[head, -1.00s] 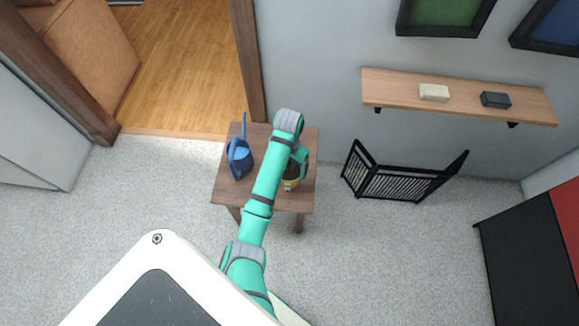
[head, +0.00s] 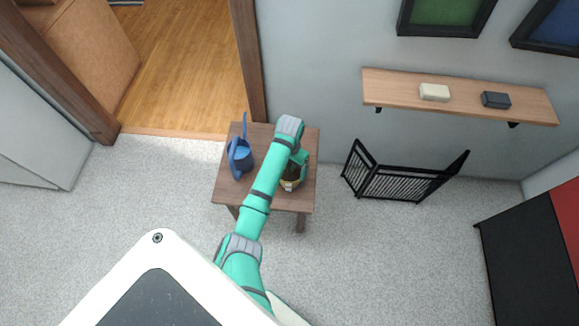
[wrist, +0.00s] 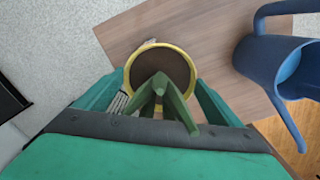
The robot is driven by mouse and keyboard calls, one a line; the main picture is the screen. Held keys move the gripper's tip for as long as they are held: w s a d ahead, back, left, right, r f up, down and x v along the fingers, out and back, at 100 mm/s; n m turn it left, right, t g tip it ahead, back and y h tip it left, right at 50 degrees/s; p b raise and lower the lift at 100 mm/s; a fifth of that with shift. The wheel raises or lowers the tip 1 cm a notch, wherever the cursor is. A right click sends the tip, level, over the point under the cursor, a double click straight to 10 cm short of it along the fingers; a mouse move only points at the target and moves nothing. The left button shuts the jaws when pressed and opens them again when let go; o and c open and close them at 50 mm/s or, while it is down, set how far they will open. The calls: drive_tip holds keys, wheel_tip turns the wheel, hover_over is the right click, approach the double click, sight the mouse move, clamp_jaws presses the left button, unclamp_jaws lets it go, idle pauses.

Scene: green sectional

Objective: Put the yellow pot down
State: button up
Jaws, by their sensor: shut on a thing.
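The yellow pot (wrist: 146,49) has a round yellow rim, dark soil and a green plant (wrist: 162,98) rising from it. In the head view the pot (head: 291,185) shows partly beside my arm, over the right part of the small wooden table (head: 225,187). My gripper (wrist: 160,88) is shut on the pot, with a teal finger on each side of it. The gripper's palm hides the pot's near side. I cannot tell whether the pot's base touches the tabletop.
A blue watering can (head: 240,157) stands on the table's left part; it also shows at the right of the wrist view (wrist: 262,64). A black metal rack (head: 400,186) stands on the floor to the right. A wooden wall shelf (head: 461,99) holds two small blocks.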

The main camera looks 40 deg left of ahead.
drive_tip(key=o, duration=1.9)
drive_tip(key=shift+f, duration=0.1)
